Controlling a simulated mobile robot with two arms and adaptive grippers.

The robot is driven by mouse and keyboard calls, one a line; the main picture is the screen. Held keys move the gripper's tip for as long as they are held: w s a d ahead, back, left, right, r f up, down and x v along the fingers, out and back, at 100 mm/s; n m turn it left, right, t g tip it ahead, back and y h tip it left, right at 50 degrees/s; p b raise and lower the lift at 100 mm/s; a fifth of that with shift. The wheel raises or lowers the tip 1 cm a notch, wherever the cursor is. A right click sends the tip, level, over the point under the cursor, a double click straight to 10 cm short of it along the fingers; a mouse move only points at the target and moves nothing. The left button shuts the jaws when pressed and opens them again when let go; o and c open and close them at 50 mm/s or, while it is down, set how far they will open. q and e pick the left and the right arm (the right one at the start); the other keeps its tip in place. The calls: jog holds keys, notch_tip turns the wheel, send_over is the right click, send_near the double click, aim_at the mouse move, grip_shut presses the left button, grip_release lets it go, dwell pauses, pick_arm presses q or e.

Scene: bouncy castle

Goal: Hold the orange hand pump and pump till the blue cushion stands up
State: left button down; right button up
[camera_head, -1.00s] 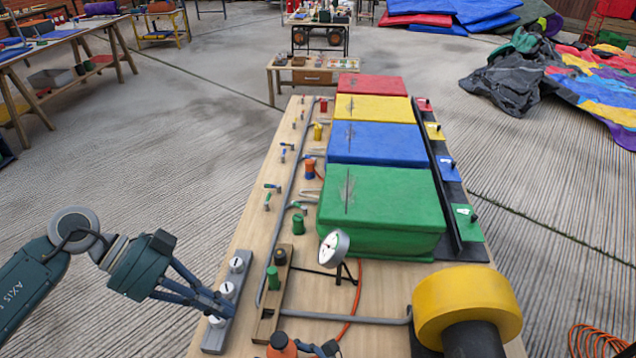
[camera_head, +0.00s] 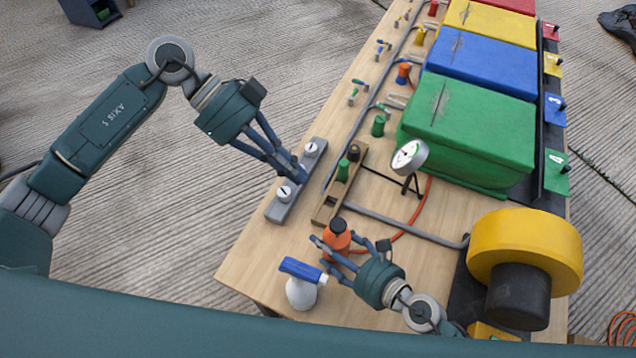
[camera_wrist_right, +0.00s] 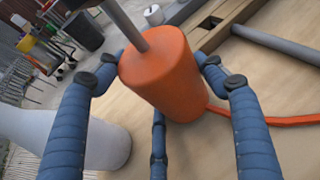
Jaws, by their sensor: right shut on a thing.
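The orange hand pump (camera_head: 338,245) stands near the front of the wooden table, with a dark top. My right gripper (camera_head: 333,252) is shut around its body. In the right wrist view the orange body (camera_wrist_right: 163,75) sits between my blue fingers, with a grey rod rising out of frame. The blue cushion (camera_head: 480,70) is a block between the yellow cushion (camera_head: 490,22) and the green cushion (camera_head: 475,125), with a dark line on its top. My left gripper (camera_head: 298,172) is at the grey strip (camera_head: 277,212), between two white knobs; its fingertips' closure is unclear.
A white bottle with a blue top (camera_head: 302,285) stands left of my right gripper. A gauge (camera_head: 410,156), a wooden block with a green peg (camera_head: 342,170), and a yellow drum (camera_head: 525,250) are close by. An orange hose (camera_head: 400,232) crosses the table.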

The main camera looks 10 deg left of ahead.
pick_arm(q)
send_near(345, 226)
jog(key=d+r, duration=0.1)
jog(key=d, duration=0.2)
jog(key=shift+s+d+f, duration=0.15)
jog(key=shift+s+f, duration=0.1)
jog(key=shift+f, duration=0.8)
jog(key=shift+s+d+f, duration=0.1)
jog(key=shift+s+f, duration=0.1)
jog(key=shift+f, duration=0.85)
jog(key=shift+f, duration=2.1)
